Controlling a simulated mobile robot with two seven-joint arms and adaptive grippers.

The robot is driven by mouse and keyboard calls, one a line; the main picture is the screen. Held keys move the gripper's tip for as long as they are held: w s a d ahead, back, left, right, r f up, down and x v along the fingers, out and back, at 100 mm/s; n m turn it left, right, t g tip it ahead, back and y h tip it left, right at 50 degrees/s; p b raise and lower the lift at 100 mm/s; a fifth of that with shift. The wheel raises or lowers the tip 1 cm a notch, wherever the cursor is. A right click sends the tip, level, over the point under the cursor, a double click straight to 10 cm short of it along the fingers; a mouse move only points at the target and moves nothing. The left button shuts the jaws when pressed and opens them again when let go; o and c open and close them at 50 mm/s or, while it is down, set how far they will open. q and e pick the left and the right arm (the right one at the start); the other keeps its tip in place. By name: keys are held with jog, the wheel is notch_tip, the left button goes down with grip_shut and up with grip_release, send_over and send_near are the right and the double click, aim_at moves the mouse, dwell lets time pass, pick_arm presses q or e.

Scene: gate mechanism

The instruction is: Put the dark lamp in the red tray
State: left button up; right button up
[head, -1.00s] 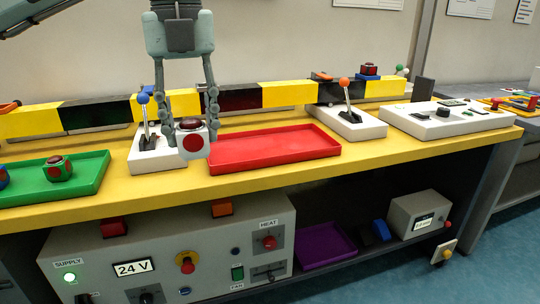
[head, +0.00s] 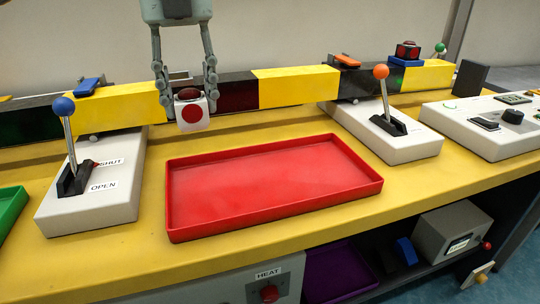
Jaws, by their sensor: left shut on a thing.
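My left gripper (head: 190,108) comes down from the top of the head view. It is shut on a small white block-shaped lamp (head: 195,116) with a red disc on its front face and a dark red, unlit-looking dome on top. The fingers grip its two sides, and it hangs upright in front of the striped beam. The red tray (head: 270,232) lies empty on the yellow bench, below and to the right of the lamp in the picture. My right gripper is not in view.
A blue-knobbed lever (head: 68,140) stands left of the tray and an orange-knobbed lever (head: 384,95) right of it. The yellow and black beam (head: 295,86) runs behind. Another red lamp (head: 407,50) sits on a blue base at the back right. A green tray (head: 10,208) shows at the left edge.

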pick_arm(q)
jog(key=shift+w+d, duration=0.1)
jog(key=shift+w, duration=0.25)
jog(key=d+f, duration=0.2)
jog(key=d, duration=0.1)
jog(key=d+f, duration=0.2)
jog(key=d, duration=0.2)
jog(key=d+f+p, duration=0.1)
jog(key=d+f, duration=0.1)
jog(key=d, duration=0.2)
jog(key=shift+d+f, duration=0.2)
jog(key=shift+f, duration=0.15)
notch_tip(320, 180, down, 4)
jog(key=shift+r, duration=0.25)
jog(key=shift+f, duration=0.3)
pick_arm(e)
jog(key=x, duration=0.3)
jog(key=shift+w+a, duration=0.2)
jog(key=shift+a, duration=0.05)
pick_arm(q)
jog(key=shift+f, duration=0.1)
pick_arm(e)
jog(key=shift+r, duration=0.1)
